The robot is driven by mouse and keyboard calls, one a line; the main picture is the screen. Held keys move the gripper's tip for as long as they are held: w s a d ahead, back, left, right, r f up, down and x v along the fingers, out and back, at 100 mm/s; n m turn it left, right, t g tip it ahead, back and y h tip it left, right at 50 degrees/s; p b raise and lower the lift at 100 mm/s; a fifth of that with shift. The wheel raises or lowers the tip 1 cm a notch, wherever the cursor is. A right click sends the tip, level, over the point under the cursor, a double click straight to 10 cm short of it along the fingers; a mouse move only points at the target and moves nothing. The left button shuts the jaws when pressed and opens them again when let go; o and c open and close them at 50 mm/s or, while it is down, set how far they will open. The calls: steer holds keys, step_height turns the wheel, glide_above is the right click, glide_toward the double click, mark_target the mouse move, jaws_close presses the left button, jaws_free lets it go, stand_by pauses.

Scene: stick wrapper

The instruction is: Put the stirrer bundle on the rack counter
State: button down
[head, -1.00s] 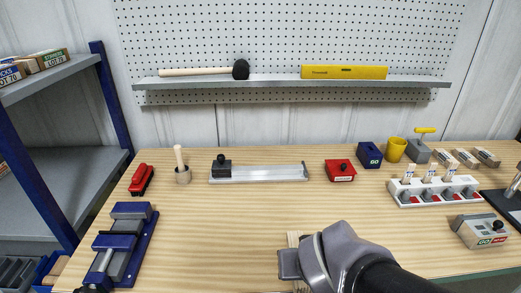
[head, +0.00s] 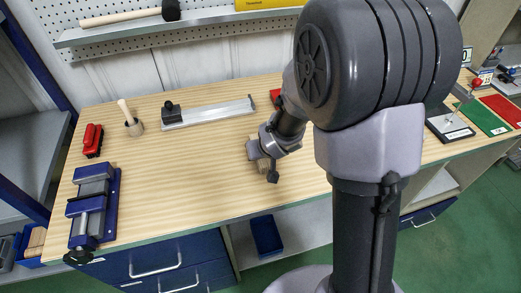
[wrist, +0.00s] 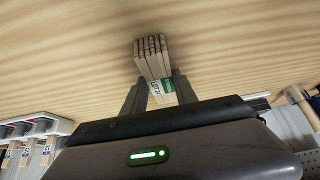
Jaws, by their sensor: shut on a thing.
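The stirrer bundle is a set of pale wooden sticks (wrist: 152,62) with a white lot label and a green band. In the wrist view it stands between the two grey fingers of my gripper (wrist: 158,92), which is shut on it. In the head view my gripper (head: 263,161) is over the front middle of the wooden table, with part of the bundle (head: 264,166) showing at the fingers. I cannot tell whether the bundle touches the tabletop. The grey rack shelf (head: 28,150) with blue posts is at the left edge, partly cut off.
A metal rail (head: 210,112) lies behind my gripper. The tabletop between them is clear. My arm hides much of the right side.

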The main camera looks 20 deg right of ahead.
steer(key=c, duration=1)
jaws_free()
steer(key=shift+o, duration=0.2)
